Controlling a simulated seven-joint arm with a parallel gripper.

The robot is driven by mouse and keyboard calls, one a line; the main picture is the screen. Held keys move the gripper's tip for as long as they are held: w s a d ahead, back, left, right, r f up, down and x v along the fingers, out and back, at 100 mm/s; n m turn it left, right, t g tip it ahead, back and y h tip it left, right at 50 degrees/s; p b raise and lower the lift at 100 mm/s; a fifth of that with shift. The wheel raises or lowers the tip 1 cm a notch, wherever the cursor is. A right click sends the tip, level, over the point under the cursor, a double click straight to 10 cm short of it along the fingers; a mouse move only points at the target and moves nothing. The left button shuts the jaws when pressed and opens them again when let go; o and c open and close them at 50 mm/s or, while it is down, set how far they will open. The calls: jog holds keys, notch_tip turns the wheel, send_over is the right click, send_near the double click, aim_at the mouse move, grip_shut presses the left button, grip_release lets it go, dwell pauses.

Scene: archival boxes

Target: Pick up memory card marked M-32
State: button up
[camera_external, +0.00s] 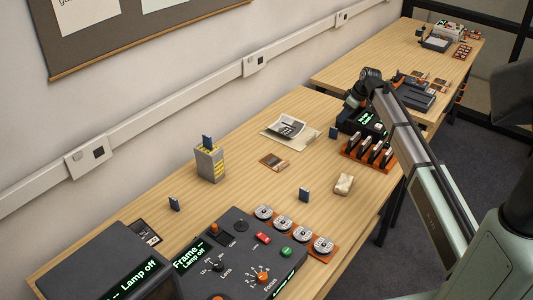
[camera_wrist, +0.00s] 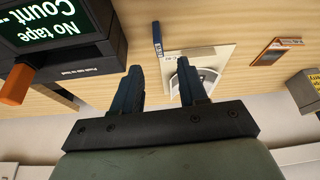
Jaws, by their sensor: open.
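Several small dark blue cards stand upright on the wooden table in the external view: one at front left (camera_external: 174,203), one near the middle (camera_external: 305,194) and one near the black device (camera_external: 333,132). Another blue card (camera_external: 207,141) sticks up from a grey and yellow box (camera_external: 210,166). No M-32 marking is readable on any of them. My gripper (camera_external: 353,99) is above the table beside the black device. In the wrist view my gripper (camera_wrist: 159,65) is open with nothing between its fingers, and a blue card (camera_wrist: 157,38) shows beyond the fingertips.
The black device reading "No tape" (camera_wrist: 75,32) is close on the left in the wrist view. A paper with a photo (camera_external: 290,129), an orange rack (camera_external: 369,154), a pale lump (camera_external: 344,184) and a control console (camera_external: 237,255) share the table. Bare wood (camera_external: 250,195) lies mid-table.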

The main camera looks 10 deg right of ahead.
aim_at(334, 128)
jog(key=shift+w+x, duration=0.15)
jog(key=shift+x, duration=2.35)
jog(key=shift+w+x, duration=0.1)
jog(key=shift+x, duration=2.45)
jog(key=shift+r, duration=0.15)
jog(key=shift+c, duration=0.2)
grip_shut()
